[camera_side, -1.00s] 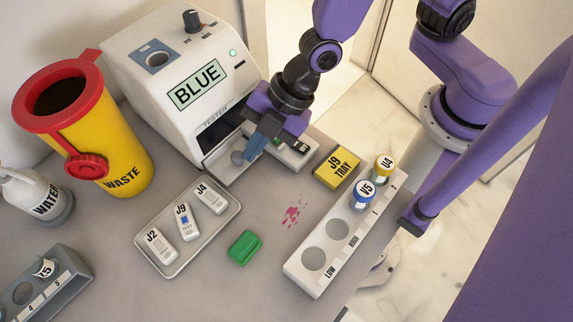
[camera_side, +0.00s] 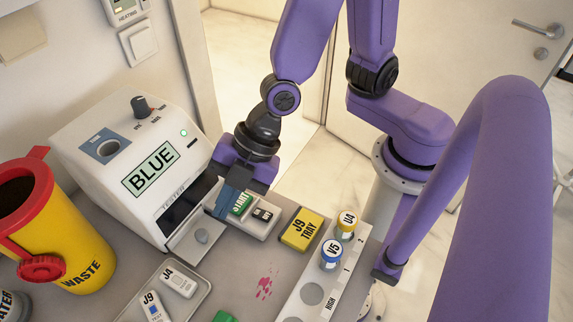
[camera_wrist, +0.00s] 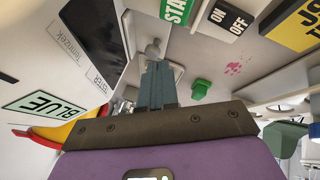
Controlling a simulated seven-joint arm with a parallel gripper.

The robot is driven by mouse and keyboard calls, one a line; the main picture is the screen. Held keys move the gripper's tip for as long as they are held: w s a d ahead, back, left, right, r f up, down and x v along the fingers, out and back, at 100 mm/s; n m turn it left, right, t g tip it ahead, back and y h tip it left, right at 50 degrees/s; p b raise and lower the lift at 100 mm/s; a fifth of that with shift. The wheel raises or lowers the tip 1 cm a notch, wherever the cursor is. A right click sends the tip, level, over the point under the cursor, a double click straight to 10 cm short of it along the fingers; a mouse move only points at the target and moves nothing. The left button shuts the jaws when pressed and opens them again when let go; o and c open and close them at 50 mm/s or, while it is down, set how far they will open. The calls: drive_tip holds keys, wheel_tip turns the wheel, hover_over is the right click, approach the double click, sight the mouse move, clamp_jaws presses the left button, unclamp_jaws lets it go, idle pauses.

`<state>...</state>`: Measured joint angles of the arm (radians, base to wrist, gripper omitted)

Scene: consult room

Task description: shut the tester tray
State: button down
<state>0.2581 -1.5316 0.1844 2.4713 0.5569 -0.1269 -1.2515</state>
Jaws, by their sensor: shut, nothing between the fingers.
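The tester (camera_side: 150,170) is a white box with a BLUE screen and a dark front opening. Its tray (camera_side: 186,247) sticks out low at the front, a pale slab with a grey round knob (camera_side: 202,236); its far part is hidden, and I see nothing lying on it. My gripper (camera_side: 221,210) is shut and empty, fingers pointing down beside the opening, up and to the right of the knob in the side view. In the wrist view the knob (camera_wrist: 152,48) shows just beyond my fingertips (camera_wrist: 157,68); contact cannot be told.
A START button (camera_side: 241,203) and an ON/OFF switch (camera_side: 263,214) sit on a block close to my fingers. A yellow J9 TRAY block (camera_side: 302,229), a vial rack (camera_side: 335,270), a cassette tray (camera_side: 203,287) and a yellow waste bin (camera_side: 60,250) stand around. The counter before the tray is partly free.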

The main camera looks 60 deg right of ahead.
drive_tip(key=s+d+r+m+g+h, duration=0.1)
drive_tip(key=s+d+r+m+h, duration=0.1)
drive_tip(key=d, duration=0.5)
drive_tip(key=s+d+r+m+h, duration=0.2)
drive_tip(key=s+d+m, duration=0.1)
drive_tip(key=d, duration=0.5)
drive_tip(key=s+d+r+m+g+h, duration=0.1)
drive_tip(key=d+m, duration=0.3)
drive_tip(key=d, duration=0.4)
drive_tip(key=shift+s+r+m+g+h, duration=0.3)
drive_tip(key=shift+s+r+m+h, duration=0.15)
drive_tip(key=shift+s, duration=0.45)
drive_tip(key=shift+d, duration=0.1)
idle(0.4)
